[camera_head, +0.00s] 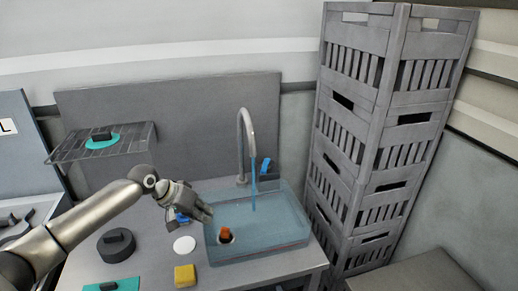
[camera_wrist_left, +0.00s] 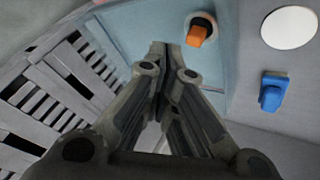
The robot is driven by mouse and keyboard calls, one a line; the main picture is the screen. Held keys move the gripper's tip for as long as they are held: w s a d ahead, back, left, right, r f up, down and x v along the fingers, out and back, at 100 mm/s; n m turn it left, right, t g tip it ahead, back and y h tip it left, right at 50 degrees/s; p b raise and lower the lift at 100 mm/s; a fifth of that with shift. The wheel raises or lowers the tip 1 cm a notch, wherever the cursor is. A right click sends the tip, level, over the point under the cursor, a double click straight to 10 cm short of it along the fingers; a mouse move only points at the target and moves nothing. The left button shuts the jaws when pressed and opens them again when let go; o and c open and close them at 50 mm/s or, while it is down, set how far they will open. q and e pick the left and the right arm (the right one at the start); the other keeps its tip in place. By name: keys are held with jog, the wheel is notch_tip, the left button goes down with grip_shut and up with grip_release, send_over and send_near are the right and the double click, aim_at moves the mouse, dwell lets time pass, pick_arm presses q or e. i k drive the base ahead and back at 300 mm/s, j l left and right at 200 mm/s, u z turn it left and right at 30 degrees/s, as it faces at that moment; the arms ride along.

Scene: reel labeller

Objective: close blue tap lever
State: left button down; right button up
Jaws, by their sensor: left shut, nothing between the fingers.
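The grey tap (camera_head: 243,135) arches over the back of the sink (camera_head: 285,225). A small blue lever (camera_head: 265,166) shows at the tap, beside the spout. A thin blue stream (camera_head: 254,190) runs from the spout into the basin. My left gripper (camera_head: 209,214) is shut and empty over the basin's left edge, in front of and left of the tap, apart from the lever. In the left wrist view its closed fingertips (camera_wrist_left: 160,50) point over the basin; the tap and lever are not visible there. My right gripper is not in view.
An orange piece (camera_head: 225,234) sits at a dark round opening in the basin. A white disc (camera_head: 184,244), yellow sponge (camera_head: 185,275) and blue object (camera_head: 182,216) lie left of the sink. Tall grey crates (camera_head: 378,130) stand to the right. A wire rack (camera_head: 75,147) hangs behind.

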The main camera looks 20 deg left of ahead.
aim_at(267, 166)
jog(key=i+j, duration=0.15)
jog(key=i, duration=0.25)
jog(key=i+j, duration=0.15)
jog(key=i, duration=0.2)
jog(key=i+j, duration=0.15)
jog(key=i, duration=0.25)
